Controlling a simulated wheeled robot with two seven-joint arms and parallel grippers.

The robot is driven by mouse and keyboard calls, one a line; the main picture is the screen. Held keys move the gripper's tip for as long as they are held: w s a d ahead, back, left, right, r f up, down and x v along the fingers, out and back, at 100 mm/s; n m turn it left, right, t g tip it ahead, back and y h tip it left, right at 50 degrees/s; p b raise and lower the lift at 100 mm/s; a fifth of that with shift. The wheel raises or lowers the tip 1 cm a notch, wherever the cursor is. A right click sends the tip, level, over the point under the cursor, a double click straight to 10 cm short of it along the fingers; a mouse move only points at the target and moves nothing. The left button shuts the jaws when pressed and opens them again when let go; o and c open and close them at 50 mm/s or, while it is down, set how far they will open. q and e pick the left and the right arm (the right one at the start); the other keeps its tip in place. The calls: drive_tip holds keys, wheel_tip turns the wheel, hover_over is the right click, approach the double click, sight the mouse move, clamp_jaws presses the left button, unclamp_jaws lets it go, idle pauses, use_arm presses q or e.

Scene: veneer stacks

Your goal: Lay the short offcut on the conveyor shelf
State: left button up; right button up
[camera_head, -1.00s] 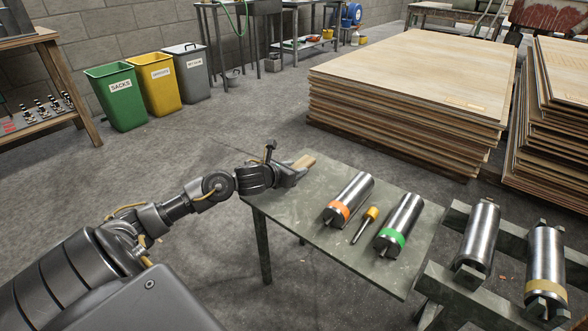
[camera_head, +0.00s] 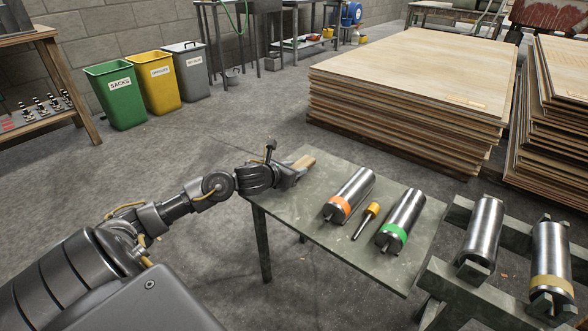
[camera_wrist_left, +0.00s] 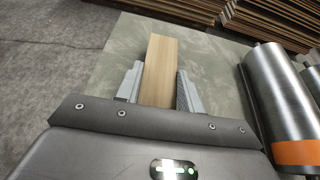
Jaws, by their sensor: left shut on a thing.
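The short offcut (camera_head: 306,161) is a pale wooden piece at the far left corner of the green-grey table (camera_head: 335,240). My left gripper (camera_head: 296,172) is shut on it. In the left wrist view the offcut (camera_wrist_left: 160,68) sits between the two grey fingers (camera_wrist_left: 159,88) and points away from me over the table top. Whether it touches the table I cannot tell. Its near end is hidden by my gripper body. I cannot make out which surface is the conveyor shelf. My right gripper is not in view.
On the table lie an orange-banded roller (camera_head: 350,193), a yellow-handled tool (camera_head: 367,219) and a green-banded roller (camera_head: 402,221). More rollers (camera_head: 482,236) rest on a stand at right. Veneer stacks (camera_head: 410,75) stand behind. Bins (camera_head: 115,95) stand at the back left.

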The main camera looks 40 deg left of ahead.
use_arm(q)
drive_tip(key=shift+f, duration=0.25)
drive_tip(key=o, duration=1.1)
drive_tip(key=shift+c, duration=0.2)
drive_tip(key=p+v, duration=0.1)
drive_tip(key=v, duration=0.9)
drive_tip(key=shift+s+d+r+p, duration=0.1)
drive_tip(key=shift+s+r+p, duration=0.1)
drive_tip(key=shift+s+p, duration=0.15)
